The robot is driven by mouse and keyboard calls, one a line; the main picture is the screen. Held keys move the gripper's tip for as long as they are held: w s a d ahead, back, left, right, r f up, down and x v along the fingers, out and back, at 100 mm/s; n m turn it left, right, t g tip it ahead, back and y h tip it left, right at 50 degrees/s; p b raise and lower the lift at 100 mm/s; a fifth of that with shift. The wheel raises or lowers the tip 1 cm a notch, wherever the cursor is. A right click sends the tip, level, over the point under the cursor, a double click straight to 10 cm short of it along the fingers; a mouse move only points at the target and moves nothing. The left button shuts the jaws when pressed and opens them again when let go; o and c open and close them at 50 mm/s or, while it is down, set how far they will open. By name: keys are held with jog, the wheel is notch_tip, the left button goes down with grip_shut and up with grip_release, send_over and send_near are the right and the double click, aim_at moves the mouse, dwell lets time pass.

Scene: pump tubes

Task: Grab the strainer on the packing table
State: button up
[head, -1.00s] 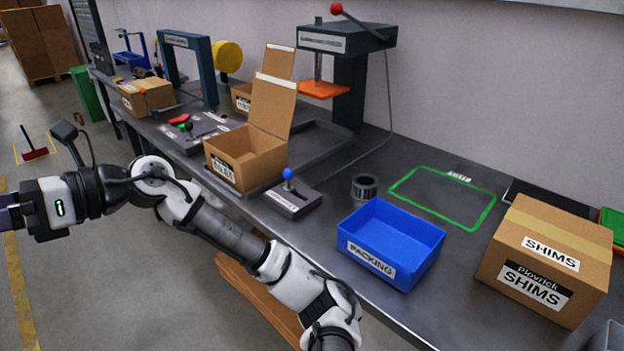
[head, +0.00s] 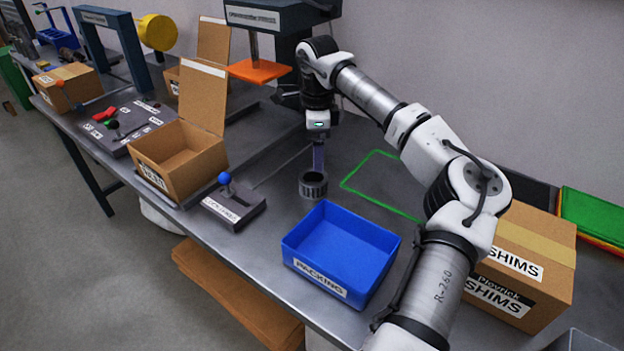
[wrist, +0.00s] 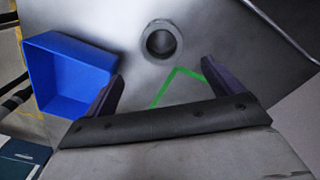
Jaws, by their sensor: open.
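The strainer (head: 313,185) is a short dark grey ring-shaped cylinder standing upright on the metal packing table (head: 270,262). It lies behind the blue bin labelled PACKING. In the wrist view the strainer (wrist: 161,40) shows from above as a ring with an open middle, beyond the fingertips and roughly midway between them. My gripper (head: 318,158) hangs just above the strainer in the head view. In the wrist view my gripper (wrist: 160,72) has its two dark fingers spread wide with nothing between them. I see no contact with the strainer.
The blue bin (head: 340,250) is close in front of the strainer. A blue-knobbed lever block (head: 233,203) and an open cardboard box (head: 178,160) stand to the left. A green outline (head: 376,182) marks the table at right. The SHIMS box (head: 525,262) stands behind my arm.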

aim_at(313, 176)
notch_tip(313, 176, down, 6)
jog(key=shift+r+p, duration=0.1)
jog(key=shift+p, duration=0.3)
jog(key=shift+w+a+f+p, duration=0.15)
jog(key=shift+f+p, duration=0.35)
jog(key=shift+f, duration=0.9)
jog(key=shift+w+a+f+p, duration=0.1)
jog(key=shift+a+f+p, duration=0.25)
jog(key=shift+f, duration=1.05)
jog(key=shift+d, duration=0.1)
jog(key=c, duration=1.2)
